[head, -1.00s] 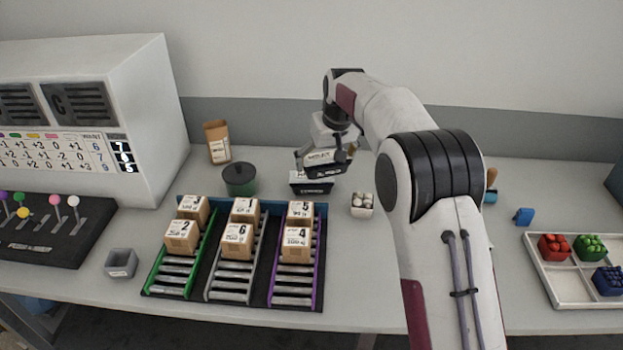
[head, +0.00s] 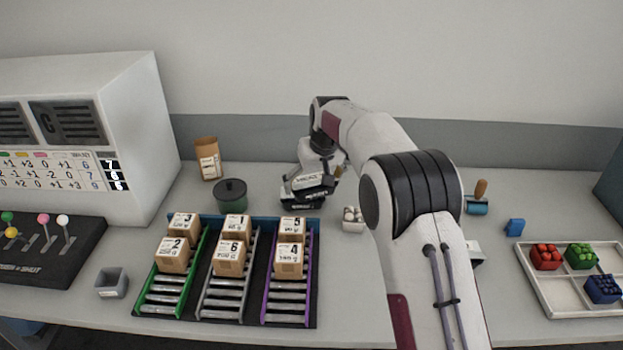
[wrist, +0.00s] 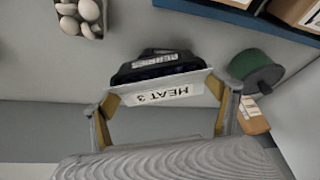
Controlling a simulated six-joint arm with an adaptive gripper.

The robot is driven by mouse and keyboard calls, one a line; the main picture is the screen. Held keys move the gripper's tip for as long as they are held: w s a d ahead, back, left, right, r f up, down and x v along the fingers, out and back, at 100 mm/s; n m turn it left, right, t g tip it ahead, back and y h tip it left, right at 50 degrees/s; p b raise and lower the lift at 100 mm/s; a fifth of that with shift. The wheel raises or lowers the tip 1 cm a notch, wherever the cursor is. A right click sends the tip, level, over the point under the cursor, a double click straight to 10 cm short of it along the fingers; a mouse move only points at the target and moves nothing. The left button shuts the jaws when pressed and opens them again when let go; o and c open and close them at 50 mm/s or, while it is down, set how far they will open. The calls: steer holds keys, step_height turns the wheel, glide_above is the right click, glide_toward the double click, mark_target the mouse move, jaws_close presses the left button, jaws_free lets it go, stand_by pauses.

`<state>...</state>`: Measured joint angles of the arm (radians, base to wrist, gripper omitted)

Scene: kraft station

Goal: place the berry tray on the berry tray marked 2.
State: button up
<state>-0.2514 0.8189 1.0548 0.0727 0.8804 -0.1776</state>
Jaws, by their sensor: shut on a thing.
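My gripper (wrist: 166,104) is shut on a tray (wrist: 165,90) with a white front that reads "MEAT 3", upside down in the wrist view; I see no "berry" marking. The held tray (head: 314,181) also shows in the head view, slightly tilted, just above a black tray (head: 302,201) with a white label on the table. That black tray (wrist: 152,66) is partly hidden behind the held one in the wrist view. Its label is too small to read, so I cannot tell whether it is marked 2. Whether the two trays touch is also unclear.
A green pot (head: 230,192) and roller lanes with numbered boxes (head: 229,258) lie to the left. An egg carton (head: 353,219) stands close on the right. A divided white tray (head: 573,306) with coloured berries is at far right. A kraft bag (head: 207,158) stands behind.

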steer(key=shift+f, duration=1.15)
steer(key=shift+f, duration=0.1)
steer(key=o, duration=1.1)
steer(key=shift+v, duration=6.1)
steer(key=shift+s, duration=0.15)
